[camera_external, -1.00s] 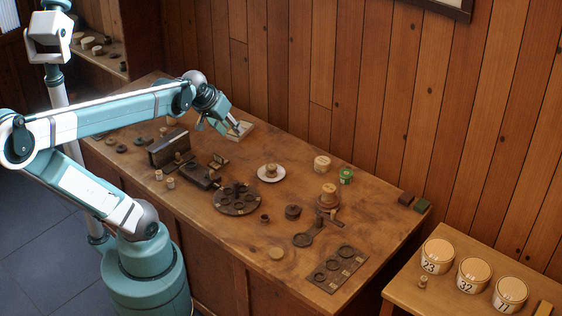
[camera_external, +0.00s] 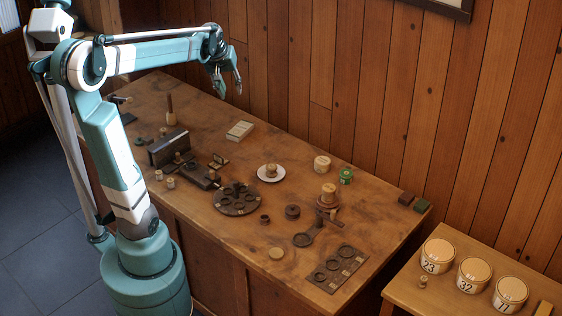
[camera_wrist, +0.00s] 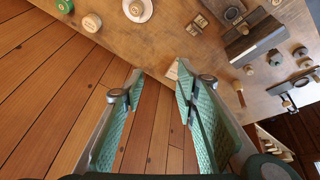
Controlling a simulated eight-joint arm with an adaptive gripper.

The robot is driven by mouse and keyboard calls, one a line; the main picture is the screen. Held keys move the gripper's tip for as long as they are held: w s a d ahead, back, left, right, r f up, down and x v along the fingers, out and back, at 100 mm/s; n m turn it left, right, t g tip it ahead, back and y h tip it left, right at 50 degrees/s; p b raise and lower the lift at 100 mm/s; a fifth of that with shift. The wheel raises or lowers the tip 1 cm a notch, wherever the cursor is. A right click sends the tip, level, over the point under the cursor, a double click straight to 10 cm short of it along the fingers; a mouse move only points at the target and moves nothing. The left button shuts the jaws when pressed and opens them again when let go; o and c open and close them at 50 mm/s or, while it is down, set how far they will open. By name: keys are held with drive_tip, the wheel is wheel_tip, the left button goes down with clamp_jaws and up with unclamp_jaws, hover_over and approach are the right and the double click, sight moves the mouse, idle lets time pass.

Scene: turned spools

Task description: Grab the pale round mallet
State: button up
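The pale round mallet (camera_external: 170,117) stands on the far left part of the table, with its brown handle pointing up from a pale head. In the wrist view the mallet (camera_wrist: 237,86) appears right of my fingers, small and near the table's edge. My gripper (camera_external: 229,88) is in the air above the back edge of the table, to the right of the mallet and well apart from it. In the wrist view my gripper (camera_wrist: 158,82) has its two fingers spread wide with nothing between them.
A pale flat box (camera_external: 240,130) lies below my gripper. A dark upright block (camera_external: 167,148) stands in front of the mallet. A white plate with a spool (camera_external: 271,173), a dark round holder (camera_external: 236,198) and a green spool (camera_external: 346,175) are farther right. The plank wall (camera_external: 330,80) rises behind the table.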

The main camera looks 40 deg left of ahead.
drive_tip(key=w+a+f+n+g, duration=0.1)
drive_tip(key=w+a+n, duration=0.1)
drive_tip(key=w+a, duration=0.35)
drive_tip(key=w+a+f+n, duration=0.1)
drive_tip(key=w+a+f, duration=0.15)
drive_tip(key=a, duration=0.65)
drive_tip(key=n+g+p, duration=0.2)
drive_tip(key=n, duration=0.5)
hover_over(168, 93)
drive_tip(key=w+d, duration=0.3)
drive_tip(key=d, duration=0.9)
wheel_tip(168, 93, down, 13)
drive_tip(key=s+a+f, duration=0.1)
drive_tip(key=a+f, duration=0.2)
drive_tip(key=a, duration=0.1)
drive_tip(key=s+a+f+n, duration=0.1)
drive_tip(key=a+f, duration=0.2)
drive_tip(key=a, duration=0.1)
drive_tip(key=s+a+f+n+g+h, duration=0.1)
drive_tip(key=a+f, duration=0.2)
drive_tip(key=shift+a+f, duration=0.2)
drive_tip(key=shift+a, duration=0.2)
drive_tip(key=shift+a+f+n, duration=0.3)
drive_tip(key=shift+s, duration=0.1)
drive_tip(key=shift+f, duration=1.3)
